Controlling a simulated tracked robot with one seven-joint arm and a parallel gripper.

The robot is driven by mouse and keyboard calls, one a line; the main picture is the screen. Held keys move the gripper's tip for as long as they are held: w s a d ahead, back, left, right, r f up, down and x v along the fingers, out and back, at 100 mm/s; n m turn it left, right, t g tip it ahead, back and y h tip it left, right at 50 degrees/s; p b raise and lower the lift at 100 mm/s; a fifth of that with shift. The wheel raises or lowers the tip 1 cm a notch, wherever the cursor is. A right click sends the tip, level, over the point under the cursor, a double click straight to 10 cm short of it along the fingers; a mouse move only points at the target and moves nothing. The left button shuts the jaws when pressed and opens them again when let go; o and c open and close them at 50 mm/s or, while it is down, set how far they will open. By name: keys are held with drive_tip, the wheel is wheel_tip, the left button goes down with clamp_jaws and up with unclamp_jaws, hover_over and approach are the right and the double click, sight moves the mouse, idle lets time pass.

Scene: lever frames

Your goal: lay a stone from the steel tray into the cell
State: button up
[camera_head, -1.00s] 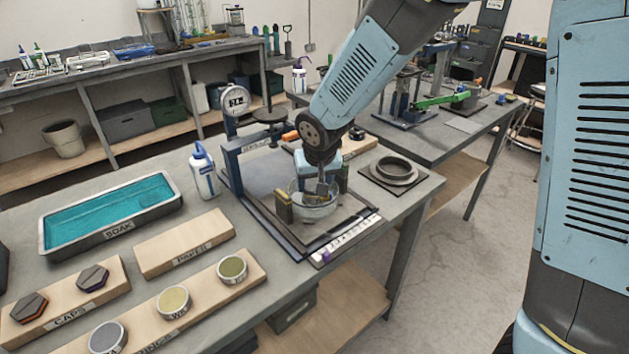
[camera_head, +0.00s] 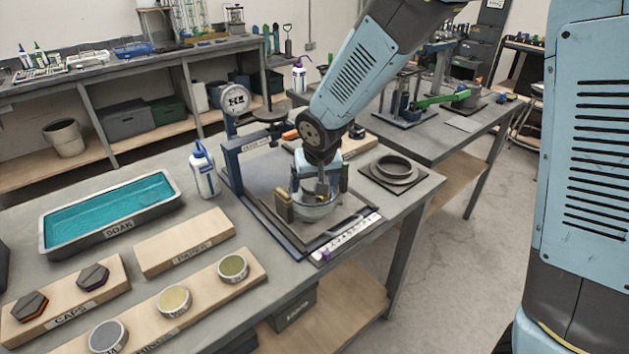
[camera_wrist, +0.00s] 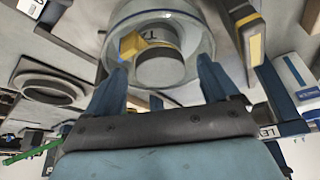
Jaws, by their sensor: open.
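The steel tray (camera_head: 82,244), labelled SOAK and holding teal liquid, lies at the left of the bench; I make out no stone in it. The clear round cell (camera_head: 315,212) stands on the lever frame's base between short posts; it also shows at the top of the wrist view (camera_wrist: 203,42). In the wrist view a grey round disc (camera_wrist: 160,70) and a yellow block show within the cell's outline. I cannot tell whether the disc is a stone. My gripper (camera_wrist: 160,88) is open, its two fingers apart at the cell's near side. The head view shows my gripper (camera_head: 322,190) over the cell.
A blue lever frame (camera_head: 230,160) with a dial stands behind the cell. A white bottle (camera_head: 203,172) is between it and the tray. A dark ring (camera_head: 394,168) on a plate lies right. Boards with caps (camera_head: 93,277) and round tins (camera_head: 174,300) fill the front left.

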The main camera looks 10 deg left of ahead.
drive_tip(key=v, duration=1.3)
drive_tip(key=s+d+r+m, duration=0.1)
drive_tip(key=d+r, duration=0.2)
drive_tip(key=d, duration=0.6)
drive_tip(key=d+r+m, duration=0.1)
drive_tip(key=d+r, duration=0.3)
drive_tip(key=d, duration=0.5)
drive_tip(key=s+d+r+m+t+h, duration=0.1)
drive_tip(key=s+d+m, duration=0.1)
drive_tip(key=s+d, duration=0.9)
drive_tip(key=d, duration=0.4)
drive_tip(key=shift+s+r+m+h, duration=0.4)
drive_tip(key=shift+a, duration=0.1)
